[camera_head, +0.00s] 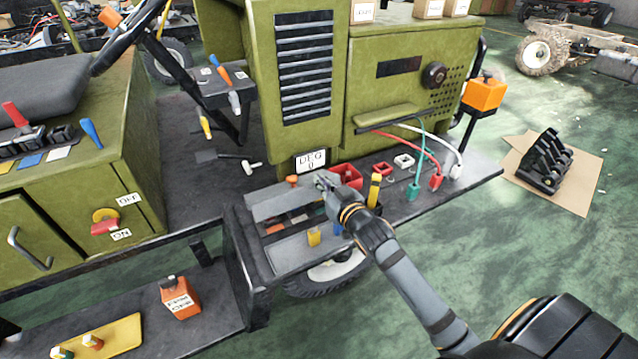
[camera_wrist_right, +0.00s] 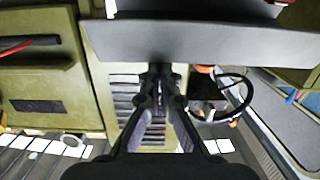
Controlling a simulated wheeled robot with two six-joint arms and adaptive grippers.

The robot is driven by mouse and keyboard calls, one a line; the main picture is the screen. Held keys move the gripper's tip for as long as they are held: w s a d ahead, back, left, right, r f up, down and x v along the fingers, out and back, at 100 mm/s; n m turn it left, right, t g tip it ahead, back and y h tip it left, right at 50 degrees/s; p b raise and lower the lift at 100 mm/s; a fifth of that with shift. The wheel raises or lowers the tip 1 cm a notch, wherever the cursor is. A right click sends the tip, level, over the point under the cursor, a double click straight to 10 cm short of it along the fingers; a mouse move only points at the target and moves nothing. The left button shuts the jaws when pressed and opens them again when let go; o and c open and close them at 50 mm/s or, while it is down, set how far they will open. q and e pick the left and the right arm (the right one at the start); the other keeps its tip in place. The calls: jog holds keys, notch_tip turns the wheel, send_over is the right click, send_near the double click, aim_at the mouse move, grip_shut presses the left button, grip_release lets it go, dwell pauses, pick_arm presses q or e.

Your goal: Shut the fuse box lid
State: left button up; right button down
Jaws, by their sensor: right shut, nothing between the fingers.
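The fuse box (camera_head: 290,257) is a dark grey tray-like box on the front corner of the vehicle, with coloured fuses inside. Its grey lid (camera_head: 278,204) stands raised and tilted along the back of the box, so the inside shows. In the right wrist view a wide grey panel, which looks like the lid (camera_wrist_right: 205,42), spans the top. My right gripper (camera_head: 323,181) is shut and empty at the lid's right end; whether it touches the lid is unclear. Its closed fingers show in the wrist view (camera_wrist_right: 158,78). My left gripper is not in view.
A red open box (camera_head: 347,176), a yellow-handled tool (camera_head: 375,189) and coloured cable plugs (camera_head: 436,181) are on the ledge right of the box.

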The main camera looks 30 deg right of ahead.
jog(key=shift+t, duration=0.5)
jog(key=shift+s+d+f+b, duration=0.15)
jog(key=shift+s+f, duration=0.25)
jog(key=shift+f, duration=0.65)
jog(key=shift+s+a+f+b, duration=0.1)
jog(key=shift+s+f+b, duration=0.3)
jog(key=shift+f, duration=0.65)
jog(key=shift+s+d+f+b, duration=0.1)
jog(key=shift+s+f, duration=0.35)
jog(key=shift+f, duration=0.6)
jog(key=shift+s+f, duration=0.1)
jog(key=shift+s, duration=0.25)
jog(key=s+r, duration=0.1)
jog(key=s, duration=1)
jog(key=shift+r, duration=0.25)
jog(key=shift+d, duration=0.1)
